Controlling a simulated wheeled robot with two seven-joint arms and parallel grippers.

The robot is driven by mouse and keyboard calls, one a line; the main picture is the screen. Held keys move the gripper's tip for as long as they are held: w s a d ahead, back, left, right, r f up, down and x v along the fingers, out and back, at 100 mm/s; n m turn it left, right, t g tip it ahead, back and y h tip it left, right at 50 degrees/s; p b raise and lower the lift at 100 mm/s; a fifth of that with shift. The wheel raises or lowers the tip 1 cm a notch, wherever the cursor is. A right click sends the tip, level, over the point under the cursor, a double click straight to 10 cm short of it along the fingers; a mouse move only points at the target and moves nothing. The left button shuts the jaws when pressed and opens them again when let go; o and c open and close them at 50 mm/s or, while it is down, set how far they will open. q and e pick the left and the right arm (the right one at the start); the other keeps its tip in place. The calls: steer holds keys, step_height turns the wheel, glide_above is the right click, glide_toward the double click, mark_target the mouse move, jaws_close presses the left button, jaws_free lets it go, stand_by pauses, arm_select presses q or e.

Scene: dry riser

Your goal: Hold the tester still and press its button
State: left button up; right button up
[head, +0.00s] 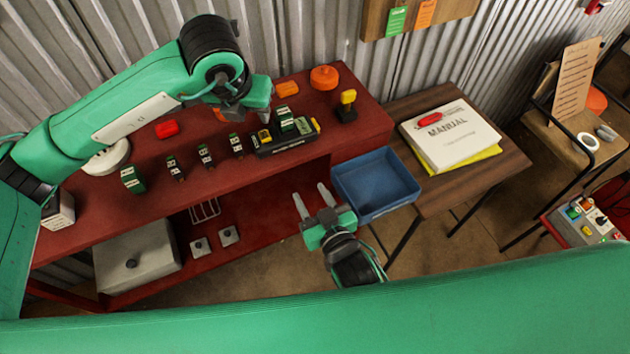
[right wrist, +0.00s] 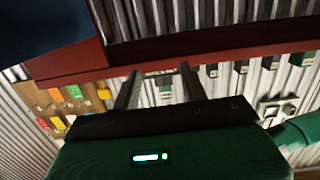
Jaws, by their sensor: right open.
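A long dark device (head: 286,138) with a green-and-white block (head: 285,119) on it, likely the tester, lies near the front edge of the red bench. It has yellow parts at both ends; I cannot tell which part is its button. My left gripper (head: 247,112) hangs just behind and left of it, pointing down. Its fingers are partly hidden, and I cannot make out contact with the device. My right gripper (head: 311,196) is open and empty, in front of the bench and left of the blue bin. Its two fingers also show apart in the right wrist view (right wrist: 160,78).
The red bench (head: 80,208) holds several small green-and-black modules, a red block (head: 167,129), an orange cylinder (head: 323,77) and a black-and-yellow piece (head: 347,106). A blue bin (head: 375,183) stands right of my right gripper. A wooden table (head: 478,175) bears a manual (head: 449,134).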

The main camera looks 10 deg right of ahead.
steer(key=t, duration=0.1)
glide_toward(289, 136)
steer(key=v, duration=0.4)
steer(key=x, duration=1.4)
steer(key=shift+r, duration=0.1)
steer(key=shift+s, duration=0.1)
steer(key=c, duration=0.7)
arm_select(q)
jaws_close()
arm_select(e)
steer(key=shift+c, duration=0.5)
